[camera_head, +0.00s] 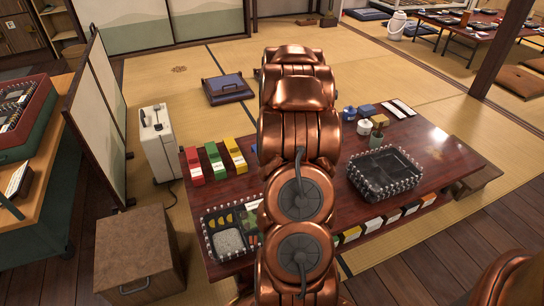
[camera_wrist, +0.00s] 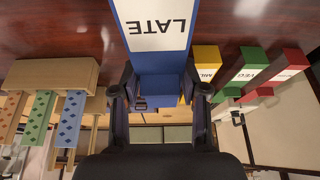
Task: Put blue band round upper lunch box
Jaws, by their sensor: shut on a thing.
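A blue band (camera_wrist: 160,62) with a white panel reading LATE is between the fingers of my gripper (camera_wrist: 160,84), which is shut on it. In the head view my arm hides the gripper and this band. A black lunch box with a beaded rim (camera_head: 385,175) stands on the right of the low table, its compartments looking empty. Another beaded-rim box (camera_head: 230,240), with food in it, stands at the left front, partly hidden by my arm. No blue band shows round either box.
Red (camera_head: 193,165), green (camera_head: 215,161) and yellow (camera_head: 236,155) bands stand on the dark low table (camera_head: 325,208) left of my arm; they also show in the wrist view. A green cup (camera_head: 376,140) and small jars stand behind the right box. A wooden cabinet (camera_head: 138,250) stands front left.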

